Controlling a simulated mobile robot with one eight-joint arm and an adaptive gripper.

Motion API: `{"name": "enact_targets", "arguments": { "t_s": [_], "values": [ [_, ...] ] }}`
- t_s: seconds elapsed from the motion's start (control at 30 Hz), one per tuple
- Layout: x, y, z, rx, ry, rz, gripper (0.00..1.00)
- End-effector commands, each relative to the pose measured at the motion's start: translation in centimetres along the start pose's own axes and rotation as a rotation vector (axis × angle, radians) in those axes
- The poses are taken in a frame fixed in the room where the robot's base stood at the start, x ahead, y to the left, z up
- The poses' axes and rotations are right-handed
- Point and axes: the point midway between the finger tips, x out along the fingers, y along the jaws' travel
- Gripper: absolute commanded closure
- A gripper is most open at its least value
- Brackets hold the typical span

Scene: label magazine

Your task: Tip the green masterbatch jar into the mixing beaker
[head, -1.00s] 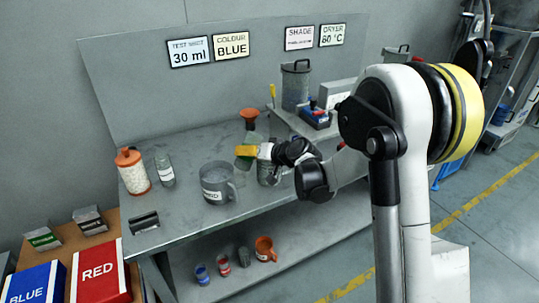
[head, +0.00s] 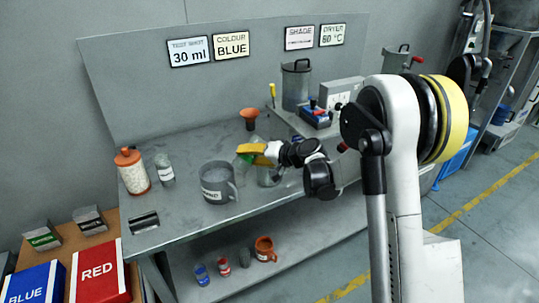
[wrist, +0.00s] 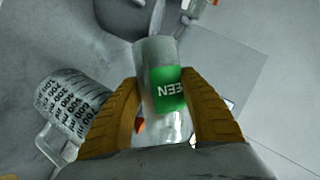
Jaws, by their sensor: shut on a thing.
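My gripper (wrist: 168,108) is shut on the green masterbatch jar (wrist: 170,88), a clear jar with a green label, which shows upside down between the yellow fingers in the wrist view. In the head view the gripper (head: 256,153) holds the jar (head: 244,159) above the bench, partly hidden by the fingers. A clear beaker with printed graduations (wrist: 75,100) stands left of the fingers in the wrist view. In the head view the clear beaker (head: 269,178) is just below the gripper. The jar appears tilted; no pouring is visible.
A grey handled mug (head: 216,184) stands left of the gripper, its label unclear. An orange funnel (head: 249,118) is behind. An orange-capped bottle (head: 132,172) and a small clear jar (head: 164,170) stand at left.

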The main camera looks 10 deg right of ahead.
Motion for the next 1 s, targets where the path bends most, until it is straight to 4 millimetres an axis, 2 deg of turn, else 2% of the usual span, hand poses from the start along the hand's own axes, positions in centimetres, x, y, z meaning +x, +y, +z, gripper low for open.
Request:
{"name": "enact_targets", "arguments": {
  "t_s": [1.0],
  "values": [
    [-0.22, -0.48, -0.22, 0.073, -0.019, -0.033, 0.87]
  ]
}}
